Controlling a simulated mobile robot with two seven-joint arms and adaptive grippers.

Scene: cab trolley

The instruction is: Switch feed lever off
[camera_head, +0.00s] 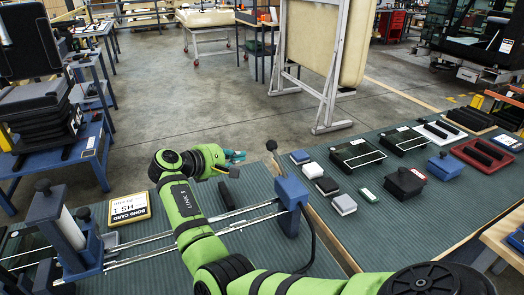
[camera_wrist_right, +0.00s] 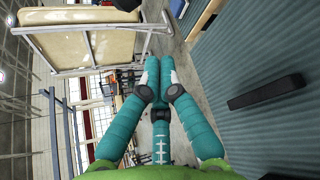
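A blue block (camera_head: 291,192) stands at the right end of the two metal rails, with a black ball-knobbed lever (camera_head: 272,146) rising from it and leaning left. It looks like the feed lever; no label is readable. My right gripper (camera_head: 237,157) has teal fingers and is left of the knob, apart from it, pointing right. In the right wrist view the fingers (camera_wrist_right: 158,68) converge with their tips close together. Nothing shows between them, and I cannot tell whether they are fully shut. The lever is not recognisable in that view. My left gripper is out of view.
A blue roller unit (camera_head: 70,232) stands at the rails' left end, near a yellow-edged card (camera_head: 128,208). Several small blocks and boxes, including a black box (camera_head: 404,182), sit on the right mat. A dark bar (camera_wrist_right: 265,92) lies on the ribbed mat in the wrist view.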

